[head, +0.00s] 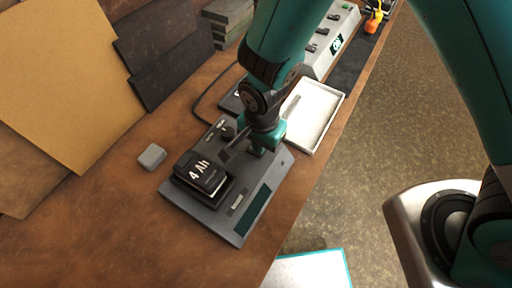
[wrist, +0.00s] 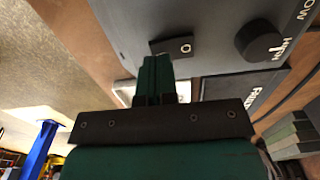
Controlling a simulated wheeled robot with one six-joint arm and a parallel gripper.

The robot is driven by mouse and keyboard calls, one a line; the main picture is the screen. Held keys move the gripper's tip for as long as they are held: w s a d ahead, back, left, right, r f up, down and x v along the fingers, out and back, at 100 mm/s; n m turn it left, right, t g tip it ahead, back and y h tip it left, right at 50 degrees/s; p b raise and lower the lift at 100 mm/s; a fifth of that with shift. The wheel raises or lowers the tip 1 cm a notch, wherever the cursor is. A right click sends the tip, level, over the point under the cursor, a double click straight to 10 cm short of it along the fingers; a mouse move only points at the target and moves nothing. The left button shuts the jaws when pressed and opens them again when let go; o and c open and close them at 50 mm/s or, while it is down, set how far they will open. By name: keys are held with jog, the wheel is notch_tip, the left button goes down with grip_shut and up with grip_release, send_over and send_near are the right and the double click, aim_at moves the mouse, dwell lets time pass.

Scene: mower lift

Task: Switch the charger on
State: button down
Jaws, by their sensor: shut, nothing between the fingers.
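The charger (head: 215,208) is a flat grey unit on the brown bench, with a black battery marked 4 Ah (head: 203,172) seated on it and a dark display strip along its right edge. The wrist view shows the grey charger face (wrist: 215,25), a dark rocker switch with an O mark (wrist: 182,46) and a round black knob (wrist: 262,40) beside HIGH lettering. My gripper (head: 258,152) is shut and empty over the far end of the charger. In the wrist view its fingertips (wrist: 155,58) are at the switch and overlap its lower left; I cannot tell whether they touch.
A white tray (head: 334,94) lies just beyond the charger, close to my gripper. A small grey block (head: 152,156) lies left of the charger. A grey control box (head: 335,45) stands farther back. The bench's right edge is close, with floor beyond.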

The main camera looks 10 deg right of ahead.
jog(key=shift+f+b, duration=0.6)
jog(key=shift+f, duration=0.2)
jog(key=shift+r, duration=0.15)
notch_tip(320, 180, up, 7)
jog(key=p, duration=0.5)
jog(key=shift+p, duration=0.4)
dwell(0.4)
jog(key=shift+r, duration=0.1)
notch_tip(320, 180, up, 7)
jog(key=d+n+y+b, duration=0.1)
jog(key=d+n+b, duration=0.1)
jog(key=n, duration=0.1)
notch_tip(320, 180, up, 6)
jog(key=n+y+b, duration=0.2)
jog(key=n, duration=0.2)
send_over(268, 152)
jog(key=s+d, duration=0.2)
jog(key=d, duration=0.1)
jog(key=s+d+r+n+y+b, duration=0.1)
jog(key=s+d+r+n+b, duration=0.1)
jog(key=s+d+r+n, duration=0.3)
jog(key=s+r+n, duration=0.2)
jog(key=s, duration=0.1)
jog(key=shift+s+r+n, duration=0.35)
jog(key=shift+r+n, duration=0.05)
